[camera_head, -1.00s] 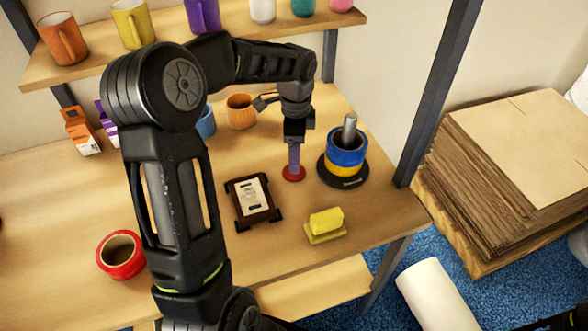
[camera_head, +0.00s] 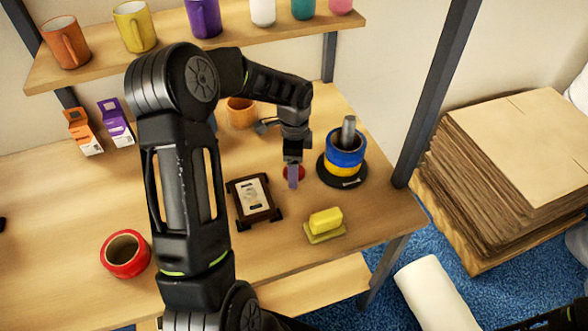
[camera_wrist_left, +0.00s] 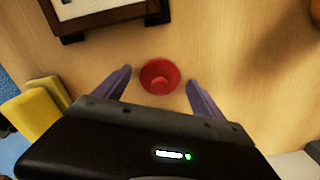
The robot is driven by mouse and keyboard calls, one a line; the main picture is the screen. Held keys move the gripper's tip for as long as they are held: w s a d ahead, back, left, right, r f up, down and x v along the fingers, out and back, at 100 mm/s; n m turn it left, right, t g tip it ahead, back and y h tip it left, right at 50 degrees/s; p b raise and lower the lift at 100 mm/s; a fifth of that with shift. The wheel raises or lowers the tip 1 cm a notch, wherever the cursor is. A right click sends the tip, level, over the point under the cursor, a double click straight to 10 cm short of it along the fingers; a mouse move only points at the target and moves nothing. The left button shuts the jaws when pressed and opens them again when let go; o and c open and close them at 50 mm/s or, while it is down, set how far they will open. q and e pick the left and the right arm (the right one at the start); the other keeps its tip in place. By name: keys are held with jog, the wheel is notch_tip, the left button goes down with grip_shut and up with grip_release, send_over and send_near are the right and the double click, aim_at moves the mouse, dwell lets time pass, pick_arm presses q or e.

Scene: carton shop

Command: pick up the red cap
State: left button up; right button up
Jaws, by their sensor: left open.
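The red cap (camera_head: 300,173) is a small round red disc on the table, between the dark framed device and the tape stand. In the left wrist view the cap (camera_wrist_left: 160,77) shows as a round red dish, with table visible around it. My left gripper (camera_head: 292,180) is over the cap in the head view and partly hides it. In the left wrist view its two purple fingers (camera_wrist_left: 159,88) are open, one on each side of the cap, with gaps on both sides. My right gripper is not in view.
The dark framed device (camera_head: 253,199) lies left of the cap. The tape stand (camera_head: 342,180) with blue and yellow rolls is close on its right. A yellow block (camera_head: 325,222) sits in front, and a red tape roll (camera_head: 124,254) lies at front left. Mugs line the shelf (camera_head: 235,28) above.

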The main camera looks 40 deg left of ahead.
pick_arm(q)
jog(key=shift+c, duration=0.3)
jog(key=c, duration=1.4)
